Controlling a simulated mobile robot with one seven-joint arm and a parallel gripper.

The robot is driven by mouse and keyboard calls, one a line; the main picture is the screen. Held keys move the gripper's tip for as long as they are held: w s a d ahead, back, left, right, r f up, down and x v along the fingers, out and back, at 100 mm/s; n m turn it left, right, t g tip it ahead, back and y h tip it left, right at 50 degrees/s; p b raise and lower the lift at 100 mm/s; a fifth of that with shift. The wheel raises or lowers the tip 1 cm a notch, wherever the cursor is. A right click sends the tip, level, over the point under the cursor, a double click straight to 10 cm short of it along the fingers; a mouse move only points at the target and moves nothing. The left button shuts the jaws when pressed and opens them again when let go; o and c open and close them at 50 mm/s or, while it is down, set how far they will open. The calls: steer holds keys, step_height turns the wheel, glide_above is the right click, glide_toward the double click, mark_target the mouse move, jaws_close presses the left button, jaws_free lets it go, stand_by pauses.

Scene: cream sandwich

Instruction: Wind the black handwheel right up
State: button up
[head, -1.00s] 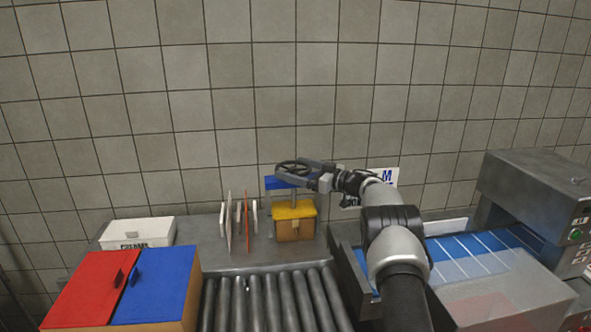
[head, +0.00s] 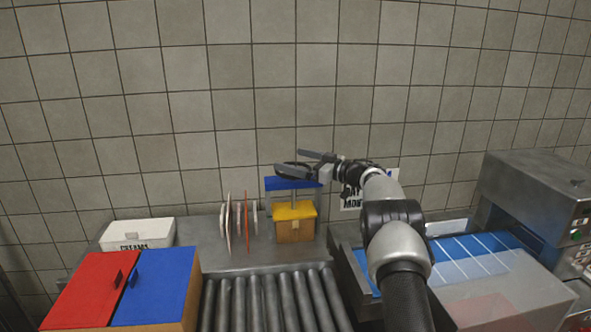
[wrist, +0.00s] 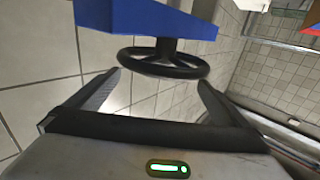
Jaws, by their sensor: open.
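The black handwheel (wrist: 163,62) shows in the wrist view on a short dark stem at the blue beam (wrist: 150,18). My gripper (wrist: 160,78) is open, with one finger on each side of the wheel's near rim. I see no finger closed on the rim. In the head view my gripper (head: 288,160) is above the blue beam (head: 284,184), its fingers spread apart, and the wheel is mostly hidden by the near finger. Below the beam a post runs down to a yellow plate (head: 294,210) on a tan box (head: 295,232).
Thin upright discs (head: 240,222) stand left of the press. A white bin (head: 138,234) and red (head: 85,285) and blue (head: 155,285) lids are further left. Rollers (head: 268,300) lie in front. A blue conveyor (head: 465,250) and grey machine (head: 530,195) are at right.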

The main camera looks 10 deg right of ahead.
step_height(320, 180, up, 7)
steer(key=shift+f, duration=0.1)
stand_by(0.3)
